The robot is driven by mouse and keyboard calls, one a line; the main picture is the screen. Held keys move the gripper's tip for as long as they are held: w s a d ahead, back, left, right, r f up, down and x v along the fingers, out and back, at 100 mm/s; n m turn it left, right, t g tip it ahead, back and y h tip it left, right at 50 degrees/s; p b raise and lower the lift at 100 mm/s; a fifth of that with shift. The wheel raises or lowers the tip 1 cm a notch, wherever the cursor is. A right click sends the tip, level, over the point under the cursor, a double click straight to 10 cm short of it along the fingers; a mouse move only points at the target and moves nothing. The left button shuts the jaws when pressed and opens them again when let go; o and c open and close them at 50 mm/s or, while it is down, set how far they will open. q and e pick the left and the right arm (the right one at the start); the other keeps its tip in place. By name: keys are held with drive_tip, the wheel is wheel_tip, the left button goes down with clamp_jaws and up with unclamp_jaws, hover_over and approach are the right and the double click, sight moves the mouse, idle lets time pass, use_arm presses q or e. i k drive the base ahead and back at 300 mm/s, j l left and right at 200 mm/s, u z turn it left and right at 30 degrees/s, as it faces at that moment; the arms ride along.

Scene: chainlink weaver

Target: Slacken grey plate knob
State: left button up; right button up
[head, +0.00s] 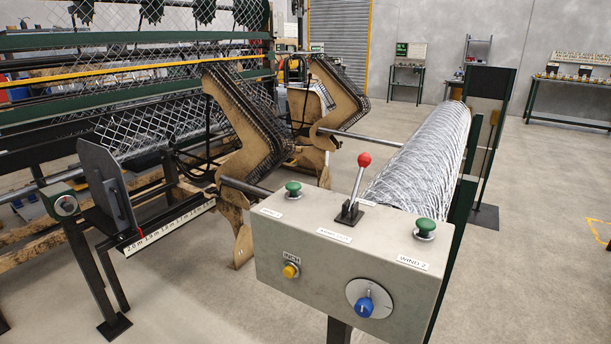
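A dark grey upright plate (103,180) stands at the left of the head view, beside the end of a white measuring scale (170,228). A small red pointer (140,233) sits at the plate's foot, by the scale. I cannot tell whether this is the plate's knob. I cannot tell how tight it is. Neither of my grippers is in view.
A grey control box (345,250) stands in front, with a red-topped lever (364,160), green buttons, a yellow button (290,271) and a blue dial (365,307). A wire mesh roll (425,150) lies behind it. Tan angled machine arms (240,140) stand mid-view. Open floor (540,230) is at right.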

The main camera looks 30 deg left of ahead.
sight(121, 238)
drive_tip(key=u, duration=2.15)
